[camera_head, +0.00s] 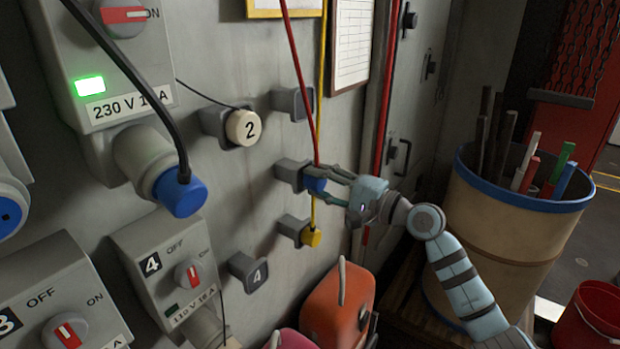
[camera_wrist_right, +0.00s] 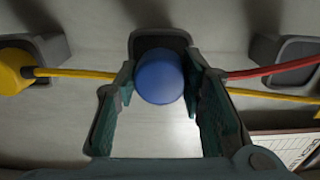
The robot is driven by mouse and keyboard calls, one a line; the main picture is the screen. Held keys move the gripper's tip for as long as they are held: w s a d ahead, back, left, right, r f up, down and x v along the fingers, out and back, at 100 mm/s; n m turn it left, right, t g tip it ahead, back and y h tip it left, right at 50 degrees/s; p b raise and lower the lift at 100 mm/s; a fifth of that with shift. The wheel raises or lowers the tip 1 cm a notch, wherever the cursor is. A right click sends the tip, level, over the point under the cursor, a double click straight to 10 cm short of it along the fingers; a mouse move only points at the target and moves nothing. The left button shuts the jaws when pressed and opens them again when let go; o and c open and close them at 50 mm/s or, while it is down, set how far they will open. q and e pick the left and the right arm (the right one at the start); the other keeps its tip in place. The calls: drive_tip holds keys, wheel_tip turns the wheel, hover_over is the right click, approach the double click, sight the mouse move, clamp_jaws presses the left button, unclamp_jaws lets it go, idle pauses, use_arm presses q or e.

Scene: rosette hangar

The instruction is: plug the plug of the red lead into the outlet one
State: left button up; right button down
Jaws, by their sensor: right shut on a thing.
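The plug of the red lead (camera_head: 315,181) has a blue body and sits at a grey wall holder (camera_head: 291,174). The red lead (camera_head: 300,80) runs up from it along the wall. My right gripper (camera_head: 326,184) is shut on this plug, one finger on each side. In the right wrist view the blue plug (camera_wrist_right: 160,78) shows end-on between the fingers, in front of the dark holder (camera_wrist_right: 160,40). Outlet one cannot be made out by a number; a partly cut-off outlet with a blue face (camera_head: 10,214) is at the left edge. My left gripper is not in view.
A lit outlet box (camera_head: 108,70) holds a blue plug with a black lead (camera_head: 181,190). Outlet four (camera_head: 165,270) is below. A yellow plug (camera_head: 311,237) hangs below my gripper, its lead passing close behind. An orange case (camera_head: 338,300) and a barrel (camera_head: 510,225) stand nearby.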

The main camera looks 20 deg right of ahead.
sight(322, 184)
drive_tip(key=shift+b+v, duration=0.5)
drive_tip(key=shift+v, duration=2)
drive_tip(key=shift+f, duration=0.1)
